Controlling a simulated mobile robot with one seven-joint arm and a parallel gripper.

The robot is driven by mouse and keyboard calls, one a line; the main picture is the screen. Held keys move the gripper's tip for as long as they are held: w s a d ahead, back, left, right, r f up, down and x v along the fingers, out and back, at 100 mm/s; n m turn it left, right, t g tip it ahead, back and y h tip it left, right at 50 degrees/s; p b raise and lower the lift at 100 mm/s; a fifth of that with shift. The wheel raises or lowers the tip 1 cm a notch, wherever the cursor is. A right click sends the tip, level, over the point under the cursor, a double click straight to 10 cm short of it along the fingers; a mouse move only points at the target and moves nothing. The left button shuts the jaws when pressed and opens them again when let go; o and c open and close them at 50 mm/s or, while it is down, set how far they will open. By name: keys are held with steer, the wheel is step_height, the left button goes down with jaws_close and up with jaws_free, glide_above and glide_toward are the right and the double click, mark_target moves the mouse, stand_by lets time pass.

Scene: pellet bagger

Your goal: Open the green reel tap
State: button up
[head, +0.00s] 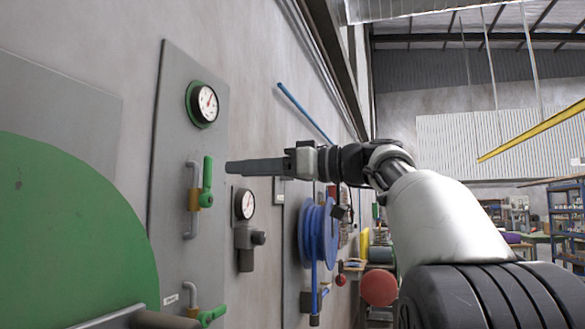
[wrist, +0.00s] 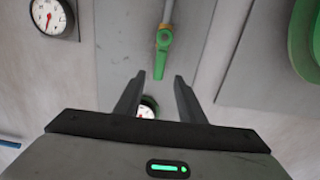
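The upper tap has a green lever (head: 207,182) on a brass valve body (head: 194,200), fixed to a grey wall panel. Its lever stands upright, alongside the grey pipe. It also shows in the wrist view, as the green lever (wrist: 163,55), beyond and above the fingertips. A second green lever (head: 212,314) sits lower on the panel, partly cut off. I cannot tell from a label which tap belongs to the green reel. My gripper (head: 230,167) points at the panel, right of the upper lever and apart from it. In the wrist view its fingers (wrist: 158,82) are spread, with nothing held.
The large green reel (head: 60,220) fills the left side. A green-rimmed gauge (head: 202,104) is above the upper tap. A second gauge (head: 244,205) with a grey fitting (head: 247,240) and a blue reel (head: 318,232) are to the right along the wall.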

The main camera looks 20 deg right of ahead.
steer(key=v, duration=1)
steer(key=shift+s+d+p, duration=0.2)
steer(key=shift+d+p, duration=0.05)
steer(key=shift+p, duration=0.1)
steer(key=s+a+f+m+g+h+b, duration=0.1)
steer(key=s+a+f+m+g+h, duration=0.35)
steer(key=f, duration=0.75)
steer(key=s+a+f+m+g+h, duration=0.15)
steer(key=s+a+f+m, duration=0.25)
steer(key=s+a+f, duration=0.55)
steer(key=s+d+f+m+t+h, duration=0.1)
steer(key=s+d+f+h, duration=0.2)
steer(key=f, duration=0.5)
steer(key=s+d+f+m+h+p, duration=0.1)
steer(key=s+d+f+h, duration=0.25)
steer(key=f, duration=0.45)
steer(key=s+d+f+m+t+h, duration=0.1)
steer(key=s+d+f+h, duration=0.2)
steer(key=f, duration=0.5)
step_height(320, 180, up, 25)
steer(key=w+p, duration=0.1)
steer(key=p, duration=2.4)
steer(key=shift+d, duration=0.5)
